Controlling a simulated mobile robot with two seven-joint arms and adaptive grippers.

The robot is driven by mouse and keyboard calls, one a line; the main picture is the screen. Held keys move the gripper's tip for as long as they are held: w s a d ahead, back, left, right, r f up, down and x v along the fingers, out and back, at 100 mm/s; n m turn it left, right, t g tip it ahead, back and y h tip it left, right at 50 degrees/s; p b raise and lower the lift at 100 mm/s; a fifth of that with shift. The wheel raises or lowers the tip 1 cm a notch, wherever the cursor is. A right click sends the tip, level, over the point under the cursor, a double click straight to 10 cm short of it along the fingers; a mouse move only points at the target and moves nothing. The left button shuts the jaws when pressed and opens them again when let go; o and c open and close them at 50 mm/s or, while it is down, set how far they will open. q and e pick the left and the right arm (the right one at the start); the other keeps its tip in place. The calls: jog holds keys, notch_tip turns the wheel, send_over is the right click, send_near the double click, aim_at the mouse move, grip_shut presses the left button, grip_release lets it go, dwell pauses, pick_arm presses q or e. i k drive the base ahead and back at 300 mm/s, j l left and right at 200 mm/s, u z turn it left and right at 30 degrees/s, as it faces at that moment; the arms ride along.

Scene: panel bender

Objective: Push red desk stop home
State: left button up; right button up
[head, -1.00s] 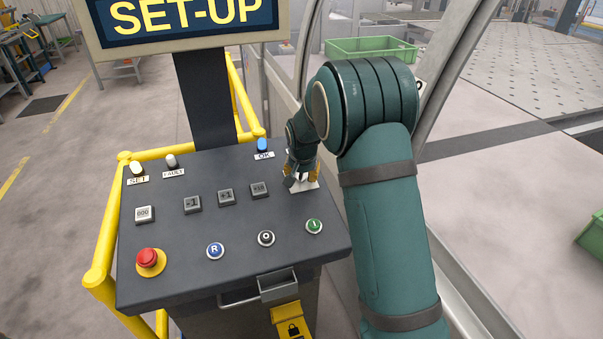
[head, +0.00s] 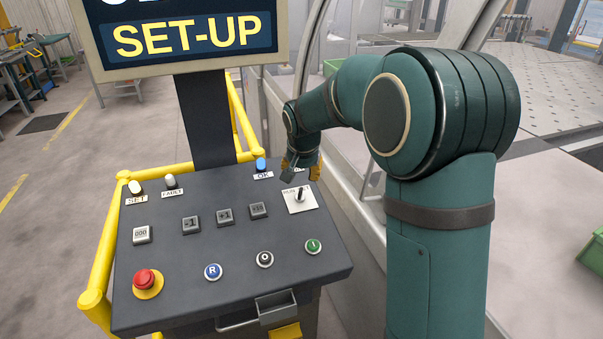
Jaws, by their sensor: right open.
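The red desk stop (head: 146,281) is a red mushroom button on a yellow base at the front left of the dark desk panel (head: 190,255). Nothing touches it, and I cannot tell from here how far it is pressed in. My right gripper (head: 300,170) is open and empty above the back right of the panel, just behind the selector switch on its white plate, far from the red stop. Its fingers are small and partly hidden in this view. My left gripper is not in view.
The panel also carries a blue R button (head: 213,271), a black O button (head: 264,259), a green I button (head: 313,246), grey keys and the selector switch (head: 300,196). A SET-UP screen (head: 185,35) stands behind. A yellow rail (head: 104,240) runs along the left. Space above the panel's left is clear.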

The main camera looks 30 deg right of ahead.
aim_at(143, 278)
jog(key=k, duration=1)
